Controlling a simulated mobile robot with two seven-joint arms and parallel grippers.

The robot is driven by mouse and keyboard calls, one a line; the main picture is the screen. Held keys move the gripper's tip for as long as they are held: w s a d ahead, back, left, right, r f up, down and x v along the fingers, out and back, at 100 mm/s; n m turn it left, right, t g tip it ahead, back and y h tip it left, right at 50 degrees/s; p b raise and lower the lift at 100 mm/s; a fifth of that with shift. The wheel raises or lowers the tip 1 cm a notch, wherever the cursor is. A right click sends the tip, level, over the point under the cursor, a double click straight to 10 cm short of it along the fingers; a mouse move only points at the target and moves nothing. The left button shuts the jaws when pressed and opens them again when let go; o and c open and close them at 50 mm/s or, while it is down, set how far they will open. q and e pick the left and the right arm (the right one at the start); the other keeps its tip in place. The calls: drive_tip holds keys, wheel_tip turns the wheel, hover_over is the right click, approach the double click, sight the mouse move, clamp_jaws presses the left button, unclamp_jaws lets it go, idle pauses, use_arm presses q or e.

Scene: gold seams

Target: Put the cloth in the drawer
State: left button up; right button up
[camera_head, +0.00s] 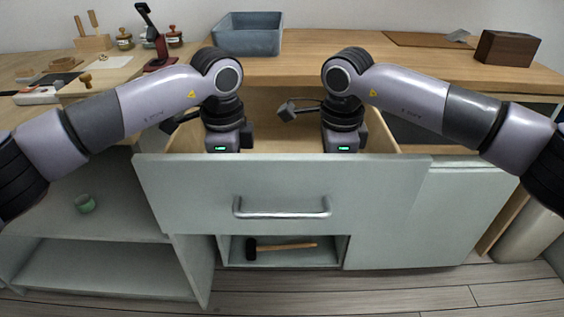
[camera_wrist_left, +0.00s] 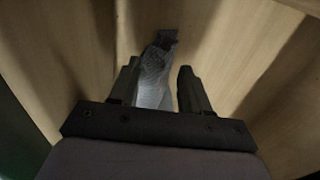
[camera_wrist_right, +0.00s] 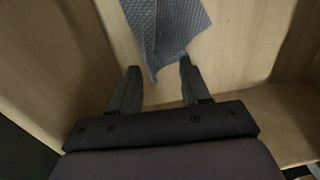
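The drawer (camera_head: 285,190) is pulled open, and both my arms reach down into it. The cloth, blue-grey and textured, shows between and beyond the fingers of my left gripper (camera_wrist_left: 157,85) in the left wrist view (camera_wrist_left: 155,68). It also shows in the right wrist view (camera_wrist_right: 165,30), its pointed lower end near the fingertips of my right gripper (camera_wrist_right: 158,70). Both grippers have their fingers apart. The pale wood of the drawer's inside lies behind the cloth. In the head view the cloth and fingertips are hidden by the arms and drawer front.
A blue-grey bin (camera_head: 248,38) stands on the wooden worktop behind the drawer, with a dark wooden box (camera_head: 505,48) at the right. Stamps and small jars (camera_head: 125,40) stand at the left. A hammer (camera_head: 280,247) lies on the shelf below the drawer.

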use_arm(q)
drive_tip(key=s+r, duration=0.2)
drive_tip(key=r, duration=0.1)
drive_tip(key=s+r, duration=0.2)
drive_tip(key=r, duration=0.1)
drive_tip(key=s+r, duration=0.2)
drive_tip(key=r, duration=0.1)
use_arm(e)
drive_tip(key=s+r, duration=0.2)
drive_tip(key=r, duration=0.1)
drive_tip(key=s+r, duration=0.2)
drive_tip(key=r, duration=0.1)
drive_tip(key=s+r, duration=0.2)
drive_tip(key=r, duration=0.1)
use_arm(q)
drive_tip(key=shift+c, duration=0.3)
use_arm(e)
drive_tip(key=shift+c, duration=0.3)
